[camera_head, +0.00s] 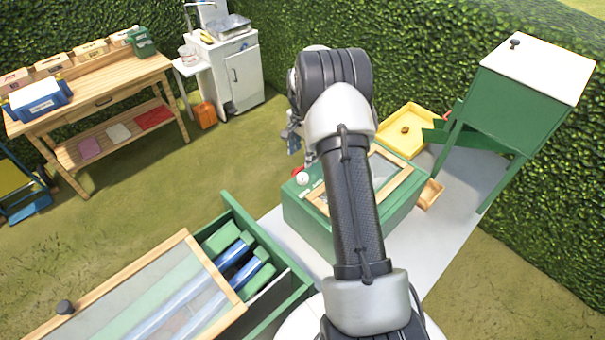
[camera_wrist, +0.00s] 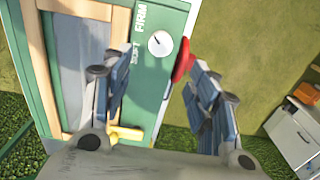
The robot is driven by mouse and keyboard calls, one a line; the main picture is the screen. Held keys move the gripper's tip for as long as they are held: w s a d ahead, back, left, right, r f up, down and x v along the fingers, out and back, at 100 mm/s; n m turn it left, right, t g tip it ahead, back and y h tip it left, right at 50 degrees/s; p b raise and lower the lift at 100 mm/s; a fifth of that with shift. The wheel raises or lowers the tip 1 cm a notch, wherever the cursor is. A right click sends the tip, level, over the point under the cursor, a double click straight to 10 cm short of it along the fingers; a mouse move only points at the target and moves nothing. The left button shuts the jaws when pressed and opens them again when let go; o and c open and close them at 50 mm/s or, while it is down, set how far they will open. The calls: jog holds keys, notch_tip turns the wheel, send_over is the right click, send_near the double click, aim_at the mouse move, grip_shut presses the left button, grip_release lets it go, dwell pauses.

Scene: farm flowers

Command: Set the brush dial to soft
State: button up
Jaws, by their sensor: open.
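The brush dial (camera_wrist: 160,44) is a small round white knob with a short dark mark, on the green panel of a box (camera_wrist: 152,90). White words FIRM and SOFT stand beside it; I cannot tell which the mark points to. In the head view the dial (camera_head: 302,179) is a white disc on the left part of the green box (camera_head: 309,221). My gripper (camera_wrist: 158,88) is open and empty, with its fingers spread to either side of the dial's line in the wrist view. In the head view my gripper (camera_head: 293,138) is partly hidden by my arm.
A red knob (camera_wrist: 183,62) sits at the box edge beside the dial, near the right finger. A yellow handle (camera_wrist: 125,134) is near the left finger. A wood-framed window (camera_head: 392,180) covers much of the box top. A yellow tray (camera_head: 405,116) lies behind.

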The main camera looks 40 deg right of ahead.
aim_at(303, 177)
notch_tip(303, 177, down, 11)
jog(key=shift+r, duration=0.1)
jog(key=shift+c, duration=0.4)
jog(key=c, duration=1)
